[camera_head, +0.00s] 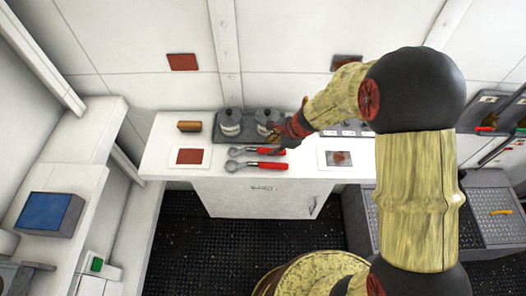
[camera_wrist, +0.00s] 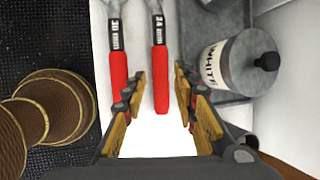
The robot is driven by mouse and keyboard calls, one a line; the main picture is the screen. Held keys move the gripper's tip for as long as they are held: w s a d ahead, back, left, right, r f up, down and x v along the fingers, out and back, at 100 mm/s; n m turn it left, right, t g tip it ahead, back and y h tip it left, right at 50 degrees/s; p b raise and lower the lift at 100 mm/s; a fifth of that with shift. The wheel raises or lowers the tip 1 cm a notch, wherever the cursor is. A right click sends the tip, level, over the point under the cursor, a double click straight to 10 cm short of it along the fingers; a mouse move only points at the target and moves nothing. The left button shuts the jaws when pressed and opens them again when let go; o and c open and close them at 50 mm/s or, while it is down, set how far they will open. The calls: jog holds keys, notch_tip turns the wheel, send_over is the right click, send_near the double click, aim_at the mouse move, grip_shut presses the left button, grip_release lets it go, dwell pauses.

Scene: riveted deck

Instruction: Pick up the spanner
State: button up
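Two spanners with red handles and grey ring heads lie side by side on the white counter. The back spanner (camera_head: 266,151), marked 24, also shows in the wrist view (camera_wrist: 160,65). The front spanner (camera_head: 269,165), marked 30, lies left of it in the wrist view (camera_wrist: 117,80). My gripper (camera_head: 279,142) is over the back spanner's handle end. In the wrist view my gripper (camera_wrist: 160,88) is open, its yellow-padded fingers on either side of the 24 handle in the picture. I cannot tell whether they are down at handle height.
A grey tray (camera_head: 221,136) behind the spanners holds two lidded tins; the nearer tin (camera_wrist: 232,62), labelled WHITE, is close to my right finger. A brown block (camera_head: 189,126) and a card with a red patch (camera_head: 189,156) are left. Another card (camera_head: 341,168) lies right.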

aim_at(267, 150)
jog(key=b+x, duration=0.1)
jog(key=x, duration=0.4)
jog(key=shift+a, duration=0.1)
grip_shut()
dwell(0.4)
